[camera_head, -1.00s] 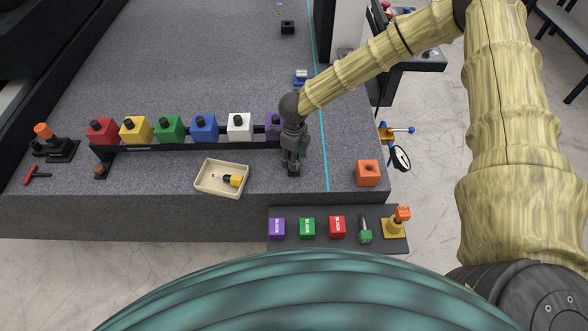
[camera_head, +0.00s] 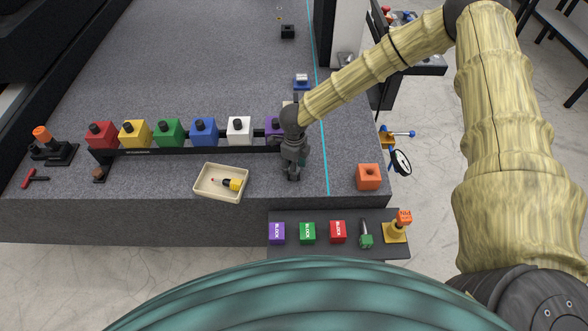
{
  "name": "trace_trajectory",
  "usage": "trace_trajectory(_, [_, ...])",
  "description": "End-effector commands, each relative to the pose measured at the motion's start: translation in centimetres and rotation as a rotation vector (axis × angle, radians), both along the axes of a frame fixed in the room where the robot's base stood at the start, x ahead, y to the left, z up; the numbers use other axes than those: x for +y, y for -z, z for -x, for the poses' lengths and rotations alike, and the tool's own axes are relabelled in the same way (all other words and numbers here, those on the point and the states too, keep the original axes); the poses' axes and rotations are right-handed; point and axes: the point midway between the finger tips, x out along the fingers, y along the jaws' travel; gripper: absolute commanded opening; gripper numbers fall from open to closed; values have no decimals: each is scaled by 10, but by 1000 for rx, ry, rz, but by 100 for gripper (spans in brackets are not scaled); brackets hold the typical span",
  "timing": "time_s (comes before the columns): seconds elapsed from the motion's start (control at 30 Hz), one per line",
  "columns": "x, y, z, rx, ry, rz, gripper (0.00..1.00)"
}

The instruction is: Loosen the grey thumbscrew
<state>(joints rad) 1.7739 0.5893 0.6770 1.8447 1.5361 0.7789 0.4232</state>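A black rail (camera_head: 190,151) holds a row of coloured blocks on the granite bed. The purple block (camera_head: 272,127) is at its right end, partly covered by my arm's end. My gripper (camera_head: 293,173) points down at the right end of the rail, near the bed's front. Its fingers are small and dark here, and I cannot tell whether they are open or shut, or touching anything. I cannot make out a grey thumbscrew; the area under my gripper is hidden. A brown knob (camera_head: 100,173) sits at the rail's left end.
A cream tray (camera_head: 201,194) with a yellow-and-black tool lies in front of the rail. An orange block (camera_head: 369,176) stands right of the cyan line. A dark shelf (camera_head: 290,251) below the bed's front edge holds blocks and small tools. The bed behind the rail is mostly clear.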

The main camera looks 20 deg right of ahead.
Motion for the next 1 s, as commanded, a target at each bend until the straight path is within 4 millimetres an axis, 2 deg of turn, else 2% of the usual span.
trace_trajectory(0.1, [0, -16, -3, -5, 0, -1, 52])
trace_trajectory(0.57, [0, -57, -3, -6, 1, -1, 52])
trace_trajectory(1.0, [0, -55, -2, -4, 0, -1, 52])
